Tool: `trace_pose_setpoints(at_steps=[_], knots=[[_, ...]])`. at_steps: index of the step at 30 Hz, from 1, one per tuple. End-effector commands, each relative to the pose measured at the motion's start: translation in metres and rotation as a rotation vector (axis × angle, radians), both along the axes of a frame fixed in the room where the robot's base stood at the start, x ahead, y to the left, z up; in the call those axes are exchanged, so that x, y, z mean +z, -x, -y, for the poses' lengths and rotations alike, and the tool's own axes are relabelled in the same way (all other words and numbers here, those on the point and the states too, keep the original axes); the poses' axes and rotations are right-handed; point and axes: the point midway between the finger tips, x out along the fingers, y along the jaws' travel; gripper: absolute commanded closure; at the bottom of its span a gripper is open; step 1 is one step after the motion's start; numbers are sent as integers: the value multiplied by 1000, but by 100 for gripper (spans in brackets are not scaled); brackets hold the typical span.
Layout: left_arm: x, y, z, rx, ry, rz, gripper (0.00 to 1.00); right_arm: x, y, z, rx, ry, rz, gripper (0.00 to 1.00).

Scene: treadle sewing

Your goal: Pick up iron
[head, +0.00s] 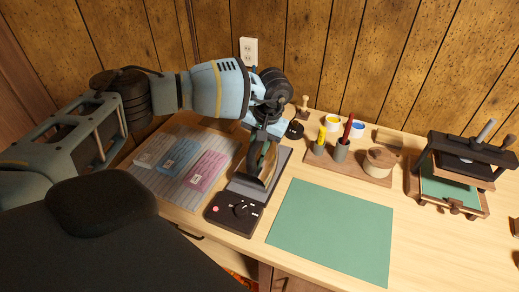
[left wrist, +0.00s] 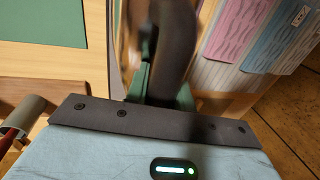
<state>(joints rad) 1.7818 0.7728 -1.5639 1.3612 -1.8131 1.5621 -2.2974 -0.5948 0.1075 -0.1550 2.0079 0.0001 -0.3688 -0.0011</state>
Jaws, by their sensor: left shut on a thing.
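The iron (head: 264,170) shows as a dark and brown shape under my left gripper, at the grey and black base with a dial (head: 232,213). My left gripper (head: 264,133) points down and is shut on the iron's upper part. The gripper and wrist hide much of the iron. I cannot tell whether the iron touches the base. My right gripper is not in view.
A green mat (head: 331,232) lies clear to the right. Patterned cloth pieces (head: 208,171) lie on a striped mat to the left. A press (head: 446,190) stands at the right. The wall (head: 350,60) is close behind.

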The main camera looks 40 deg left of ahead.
Motion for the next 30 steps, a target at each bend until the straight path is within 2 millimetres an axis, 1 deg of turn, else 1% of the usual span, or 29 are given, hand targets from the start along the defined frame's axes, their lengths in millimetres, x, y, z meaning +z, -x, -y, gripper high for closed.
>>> trace_pose_setpoints(at_steps=[1,9,15,18,21,26,30], knots=[[11,-2,0,0,3,9,100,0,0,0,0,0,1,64],[57,-2,0,-1,3,10,100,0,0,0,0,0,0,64],[83,-2,1,-1,3,9,100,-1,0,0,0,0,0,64],[92,-2,0,0,1,8,100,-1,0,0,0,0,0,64],[96,-1,0,-1,1,7,100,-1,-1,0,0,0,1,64],[98,-1,1,-1,2,6,100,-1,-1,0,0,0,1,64],[98,3,10,-15,2,8,100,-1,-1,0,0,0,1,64]])
